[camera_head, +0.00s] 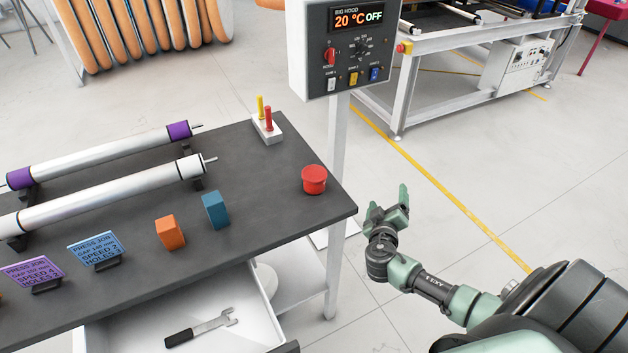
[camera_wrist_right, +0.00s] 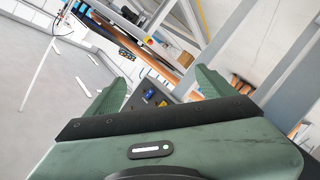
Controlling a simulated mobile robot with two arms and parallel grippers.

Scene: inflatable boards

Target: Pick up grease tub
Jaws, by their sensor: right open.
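The grease tub (camera_head: 314,180) is a small round red tub with a lid. It stands upright on the dark table top (camera_head: 262,205), near its right end, in the head view. My right gripper (camera_head: 388,212) is beyond the table's right edge, to the right of the tub and apart from it. In the right wrist view its two green fingers (camera_wrist_right: 160,92) are spread with nothing held between them. The tub cannot be made out in the wrist view. My left gripper is not in view.
Orange (camera_head: 170,233) and blue (camera_head: 215,210) blocks, a white holder with two pegs (camera_head: 267,128), job cards (camera_head: 96,249) and rollers (camera_head: 110,195) are on the table. A control box (camera_head: 343,50) on a post stands behind its right end. An open drawer (camera_head: 255,310) holds a wrench.

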